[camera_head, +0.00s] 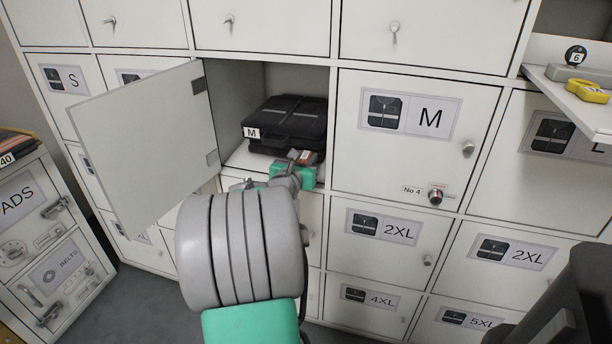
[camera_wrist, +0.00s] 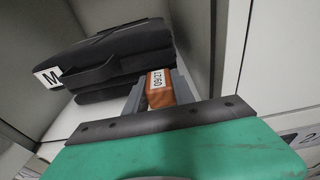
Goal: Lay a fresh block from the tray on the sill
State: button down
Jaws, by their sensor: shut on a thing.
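An orange-brown block (camera_head: 306,156) with a white label is held between the fingers of my gripper (camera_head: 300,160), just inside the open M locker. In the wrist view the block (camera_wrist: 157,80) reads "09/27", and my gripper (camera_wrist: 160,92) is shut on it. The white sill (camera_head: 238,162) is the locker's floor at the front opening; it also shows in the wrist view (camera_wrist: 72,122). The block is at the right of the opening, beside the folded black workwear; whether it touches the sill is hidden. I cannot make out a tray of blocks.
Folded black workwear (camera_head: 287,122) tagged M fills the middle of the locker. The locker door (camera_head: 145,145) stands open to the left. A closed M locker (camera_head: 410,150) is on the right. A shelf (camera_head: 565,95) at the far right bears a yellow item (camera_head: 587,91).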

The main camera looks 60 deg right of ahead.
jog(key=shift+d+f, duration=0.25)
jog(key=shift+f, duration=0.15)
jog(key=shift+w+d+f+b, duration=0.15)
jog(key=shift+f+b, duration=0.5)
jog(key=shift+f, duration=1)
jog(key=shift+f, duration=0.1)
jog(key=shift+f, duration=0.15)
jog(key=c, duration=1.1)
grip_release()
jog(key=shift+o, duration=0.2)
